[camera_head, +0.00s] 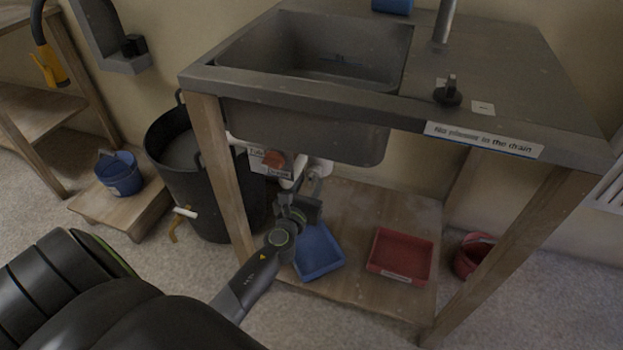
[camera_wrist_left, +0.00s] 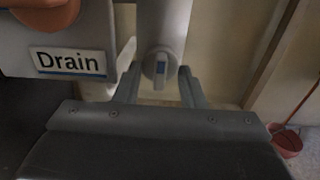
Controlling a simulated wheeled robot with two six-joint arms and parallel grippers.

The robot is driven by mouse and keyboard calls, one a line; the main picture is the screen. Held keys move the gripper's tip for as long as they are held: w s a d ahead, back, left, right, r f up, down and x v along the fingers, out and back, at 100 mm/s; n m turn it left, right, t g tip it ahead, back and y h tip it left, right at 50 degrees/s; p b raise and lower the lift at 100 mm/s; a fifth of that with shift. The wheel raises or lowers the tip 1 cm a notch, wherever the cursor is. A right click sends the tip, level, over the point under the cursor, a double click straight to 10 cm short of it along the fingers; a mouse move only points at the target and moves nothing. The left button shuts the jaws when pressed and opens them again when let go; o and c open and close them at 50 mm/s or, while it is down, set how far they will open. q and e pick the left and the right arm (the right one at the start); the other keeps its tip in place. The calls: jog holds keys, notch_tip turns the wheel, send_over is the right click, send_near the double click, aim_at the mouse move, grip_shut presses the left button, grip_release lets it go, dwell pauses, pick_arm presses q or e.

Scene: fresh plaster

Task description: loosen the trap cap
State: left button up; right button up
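The trap cap (camera_wrist_left: 160,66) is a round grey piece with a raised blue-grey tab, low on a pale vertical pipe (camera_wrist_left: 164,22) in the left wrist view. My left gripper (camera_wrist_left: 158,84) is open, with one finger on each side of the cap; I cannot tell whether either finger touches it. In the head view my left gripper (camera_head: 309,186) is under the sink (camera_head: 305,128), by the white pipework (camera_head: 319,166). The gripper and pipes hide the cap there. My right gripper is not in view.
A box labelled "Drain" (camera_wrist_left: 72,62) is close left of the fingers. A blue tray (camera_head: 320,255) lies below my gripper on the shelf, a red tray (camera_head: 400,254) to its right. A wooden leg (camera_head: 220,170) and a black bin (camera_head: 180,155) stand left. An orange-red knob (camera_head: 273,159) is nearby.

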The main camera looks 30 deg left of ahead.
pick_arm(q)
jog(key=shift+c, duration=0.5)
grip_shut()
jog(key=n+b, duration=0.1)
jog(key=n, duration=0.2)
jog(key=shift+f+n, duration=0.15)
jog(key=shift+n, duration=0.15)
jog(key=n+b, duration=0.1)
jog(key=n, duration=0.2)
jog(key=shift+n, duration=0.7)
